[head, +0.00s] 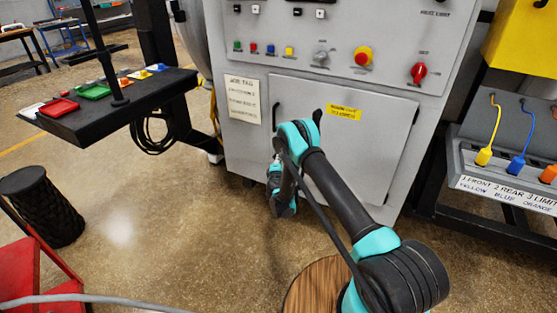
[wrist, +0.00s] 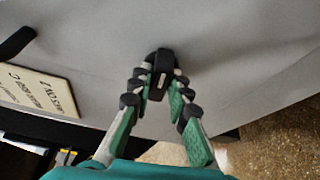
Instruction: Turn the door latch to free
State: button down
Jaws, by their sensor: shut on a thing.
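The door latch (wrist: 161,60) is a small black block on the grey cabinet door, at the middle of the wrist view. My gripper (wrist: 162,84) has its two fingers closed in on the latch, one on each side. The fingertips touch or nearly cover its sides. In the head view the grey door (head: 372,135) is flush in the cabinet front, and it looks closed. I cannot tell the latch's turned position from the markings in view.
A black door handle (head: 276,113) is at the door's left side, beside a paper sign (head: 243,99). A yellow label (head: 344,113) is on the door. The control panel (head: 335,40) is above. A black tray table (head: 120,105) stands left, a cable rack (head: 510,145) right.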

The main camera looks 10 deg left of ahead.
dwell(0.3)
jog(key=c, duration=1.4)
grip_release()
jog(key=shift+c, duration=0.2)
